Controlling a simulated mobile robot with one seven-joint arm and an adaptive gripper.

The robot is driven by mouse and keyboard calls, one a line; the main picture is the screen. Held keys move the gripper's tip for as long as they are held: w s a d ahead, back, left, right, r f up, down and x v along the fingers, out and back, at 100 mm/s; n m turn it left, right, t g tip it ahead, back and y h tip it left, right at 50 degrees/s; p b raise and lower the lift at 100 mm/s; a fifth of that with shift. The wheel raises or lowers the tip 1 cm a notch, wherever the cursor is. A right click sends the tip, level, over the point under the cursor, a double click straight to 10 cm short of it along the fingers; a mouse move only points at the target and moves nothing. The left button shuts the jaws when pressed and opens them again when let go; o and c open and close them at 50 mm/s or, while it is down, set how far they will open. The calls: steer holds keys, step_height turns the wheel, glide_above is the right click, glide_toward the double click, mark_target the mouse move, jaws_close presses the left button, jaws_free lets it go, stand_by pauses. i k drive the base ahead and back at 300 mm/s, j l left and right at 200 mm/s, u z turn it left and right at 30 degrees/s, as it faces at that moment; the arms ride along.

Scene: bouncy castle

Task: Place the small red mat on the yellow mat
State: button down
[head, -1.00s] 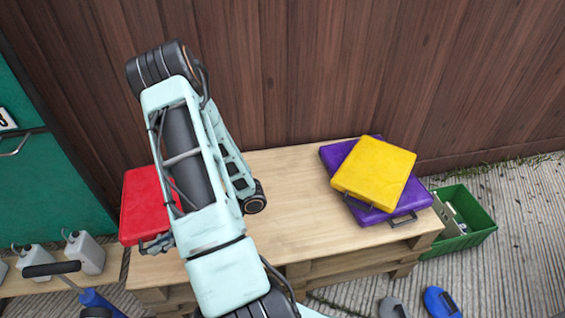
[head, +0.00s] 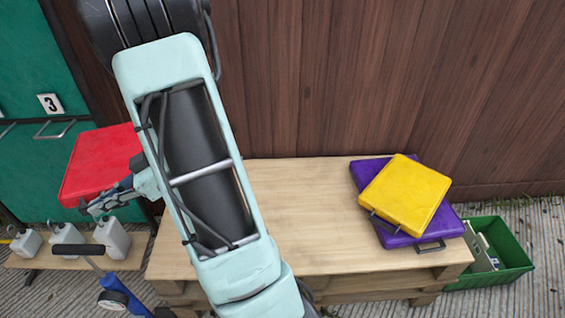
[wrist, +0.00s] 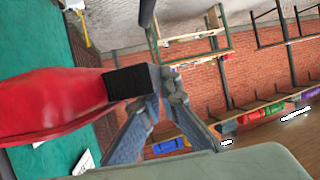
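The small red mat (head: 98,165) is in the air at the left in the head view, off the table's left end. It also fills the left of the wrist view (wrist: 50,103). My gripper (head: 100,204) is at the mat's near edge. In the wrist view my gripper's fingers (wrist: 160,85) close together at the mat's black handle (wrist: 128,83), and the mat hangs from them. The yellow mat (head: 407,193) lies flat, turned at an angle, on a purple mat (head: 441,225) at the table's right end. My arm hides part of the red mat's right side.
The pallet-wood table (head: 315,225) is bare in its middle. A brown wooden wall (head: 400,80) stands behind it. A green crate (head: 507,252) is on the ground at the right. White jugs (head: 112,238) stand on a low bench at the left.

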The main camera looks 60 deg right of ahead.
mark_target(404, 188)
steer(key=k+l, duration=0.15)
steer(key=k+l+z, duration=0.15)
steer(key=l, duration=0.2)
steer(key=z, duration=1.5)
